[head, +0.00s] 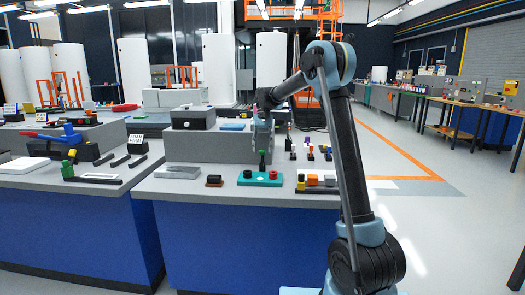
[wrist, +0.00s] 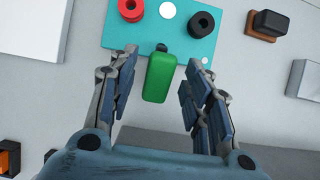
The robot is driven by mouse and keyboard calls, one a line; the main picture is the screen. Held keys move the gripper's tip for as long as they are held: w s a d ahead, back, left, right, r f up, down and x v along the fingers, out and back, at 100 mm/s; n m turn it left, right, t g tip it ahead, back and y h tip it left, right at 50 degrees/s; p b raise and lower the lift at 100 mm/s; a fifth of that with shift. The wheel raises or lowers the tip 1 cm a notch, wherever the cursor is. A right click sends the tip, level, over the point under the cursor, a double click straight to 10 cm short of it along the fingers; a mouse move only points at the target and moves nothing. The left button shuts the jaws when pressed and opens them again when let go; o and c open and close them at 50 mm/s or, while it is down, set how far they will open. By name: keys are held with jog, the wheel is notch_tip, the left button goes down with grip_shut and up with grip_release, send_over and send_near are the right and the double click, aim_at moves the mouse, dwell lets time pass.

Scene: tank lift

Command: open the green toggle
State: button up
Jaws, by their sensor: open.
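The green toggle (wrist: 159,77) stands on a teal plate (wrist: 112,46) in the wrist view, between and below my two finger sets. In the head view the toggle (head: 262,154) rises from the back of the teal plate (head: 260,183) on the bench. The plate also bears a red knob (wrist: 130,9), a black knob (wrist: 203,23) and a white disc. My gripper (wrist: 158,85) is open, with one finger side to each side of the toggle and visible gaps between. In the head view my gripper (head: 262,134) hangs above the toggle.
A grey raised block (head: 200,146) stands behind the plate. A black-and-brown switch (head: 214,181) sits left of it, and a rail with coloured parts (head: 318,183) right. A flat grey box (head: 178,172) lies farther left. The bench front is clear.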

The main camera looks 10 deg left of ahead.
jog(key=v, duration=1.2)
jog(key=shift+w+f, duration=0.1)
